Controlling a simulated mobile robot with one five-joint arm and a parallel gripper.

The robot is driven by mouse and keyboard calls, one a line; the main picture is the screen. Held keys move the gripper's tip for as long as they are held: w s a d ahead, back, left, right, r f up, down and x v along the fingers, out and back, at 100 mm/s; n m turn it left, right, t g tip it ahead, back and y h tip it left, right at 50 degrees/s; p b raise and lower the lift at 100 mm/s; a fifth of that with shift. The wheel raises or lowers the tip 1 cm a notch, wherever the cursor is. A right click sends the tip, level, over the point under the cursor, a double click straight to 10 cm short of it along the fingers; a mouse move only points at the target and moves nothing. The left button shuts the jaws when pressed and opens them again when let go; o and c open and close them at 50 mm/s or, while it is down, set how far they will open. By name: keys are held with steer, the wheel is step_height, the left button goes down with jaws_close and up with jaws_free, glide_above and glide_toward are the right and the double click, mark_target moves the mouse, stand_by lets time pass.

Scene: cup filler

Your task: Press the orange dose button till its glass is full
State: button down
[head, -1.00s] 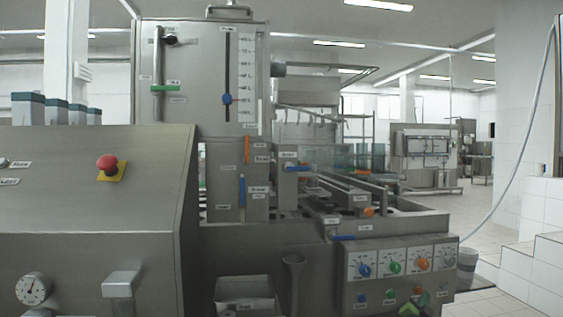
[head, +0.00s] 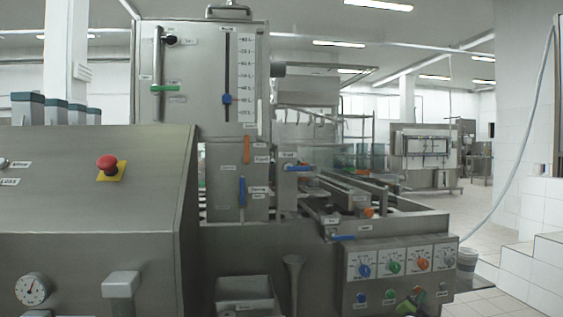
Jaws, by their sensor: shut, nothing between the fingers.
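The control panel (head: 350,292) is at the lower right, with a row of blue, green, orange and white dials above a row of small buttons. The orange dial (head: 423,263) is third from the left. The orange dose button (head: 417,290) lies below it, and its lower part is covered by my gripper (head: 409,304). My gripper shows as a small green and dark shape at the bottom edge, shut and empty. It overlaps the button in the picture; whether it touches or presses it I cannot tell. I cannot make out the glass for orange or its fill.
A red stop button (head: 107,162) on a yellow plate sits on the steel cabinet (head: 90,210) at left. The tall tank (head: 200,75) has a blue slider (head: 227,99). A conveyor (head: 350,190) runs behind the panel. Open tiled floor lies at right.

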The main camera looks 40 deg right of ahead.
steer(key=shift+s+a, duration=0.4)
steer(key=shift+s, duration=0.2)
steer(key=shift+s+a, duration=0.55)
steer(key=shift+s, duration=0.3)
steer(key=shift+s+a, duration=0.5)
steer(key=shift+s, duration=0.35)
steer(key=shift+s+a, duration=0.55)
steer(key=shift+s, duration=0.3)
stand_by(0.4)
